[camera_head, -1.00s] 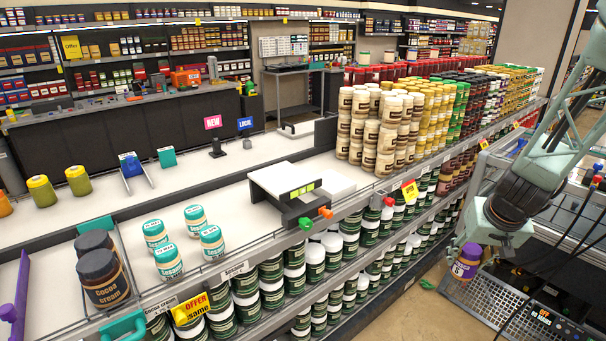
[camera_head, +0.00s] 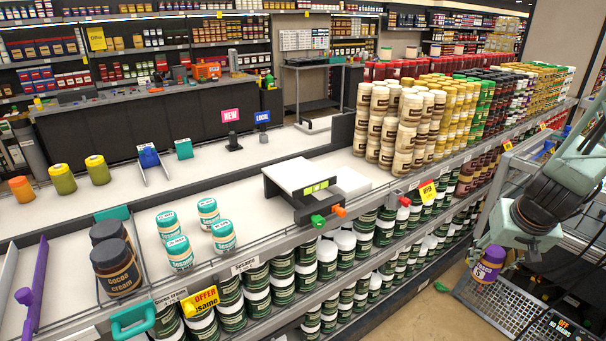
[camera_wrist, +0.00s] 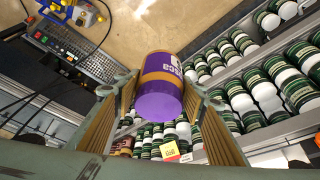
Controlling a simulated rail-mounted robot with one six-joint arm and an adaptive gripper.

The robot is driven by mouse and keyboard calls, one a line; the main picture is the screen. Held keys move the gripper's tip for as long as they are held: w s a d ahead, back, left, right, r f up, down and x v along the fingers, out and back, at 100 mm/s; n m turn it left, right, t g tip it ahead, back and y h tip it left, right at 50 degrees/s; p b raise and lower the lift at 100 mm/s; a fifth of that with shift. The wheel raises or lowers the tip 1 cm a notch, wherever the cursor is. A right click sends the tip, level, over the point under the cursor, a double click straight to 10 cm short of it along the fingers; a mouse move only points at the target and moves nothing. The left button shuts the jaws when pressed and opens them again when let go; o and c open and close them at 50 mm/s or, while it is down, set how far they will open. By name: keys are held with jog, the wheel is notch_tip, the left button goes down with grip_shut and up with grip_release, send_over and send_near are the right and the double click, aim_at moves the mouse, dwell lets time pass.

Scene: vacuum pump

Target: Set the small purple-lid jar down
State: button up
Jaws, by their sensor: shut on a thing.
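The small purple-lid jar (camera_head: 488,265) is at the right of the head view, with a purple and tan label. My gripper (camera_head: 497,250) is shut on it and holds it in the air, a little tilted, in front of the shelf unit. In the wrist view the jar (camera_wrist: 161,85) sits between the two fingers (camera_wrist: 165,95), with its purple lid towards the camera. The fingers partly hide its sides in the head view.
The shelf top (camera_head: 240,180) holds teal-lid sesame jars (camera_head: 180,252), dark cocoa cream jars (camera_head: 117,268) and stacked cream-lid jars (camera_head: 385,125). Bare white shelf lies around the sesame jars. A white dispenser box (camera_head: 303,178) stands mid-shelf. Green-label jars (camera_head: 285,280) fill the lower shelves.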

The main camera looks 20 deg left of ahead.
jog(key=w+a+r+n+g+y+p, duration=0.1)
jog(key=w+a+r+n+y+p, duration=0.25)
jog(key=a, duration=1.15)
jog(key=w+a+r+n+p, duration=0.15)
jog(key=a+r+n, duration=0.4)
jog(key=a, duration=0.85)
jog(key=s+a+r+n+g+p, duration=0.1)
jog(key=s+a+r+n+p, duration=0.1)
jog(key=a, duration=0.8)
jog(key=s+a+r+n+g+p, duration=0.1)
jog(key=s+a+r+n, duration=0.3)
jog(key=a, duration=0.6)
jog(key=s+a+r+n+g+y+p, duration=0.1)
jog(key=s+a+r+n+g+p, duration=0.1)
jog(key=a, duration=0.8)
jog(key=s+r+n+p, duration=0.1)
jog(key=n, duration=0.1)
jog(key=shift+s+a+n+p, duration=0.25)
jog(key=shift+a+n+p, duration=0.05)
jog(key=shift+w, duration=0.15)
jog(key=w+p, duration=0.1)
jog(key=w, duration=0.4)
jog(key=w+f+p, duration=0.1)
jog(key=w, duration=0.4)
jog(key=w+p, duration=0.1)
jog(key=w, duration=0.4)
jog(key=shift+w+d+f, duration=0.15)
jog(key=shift+w+d, duration=0.25)
jog(key=shift+f, duration=0.1)
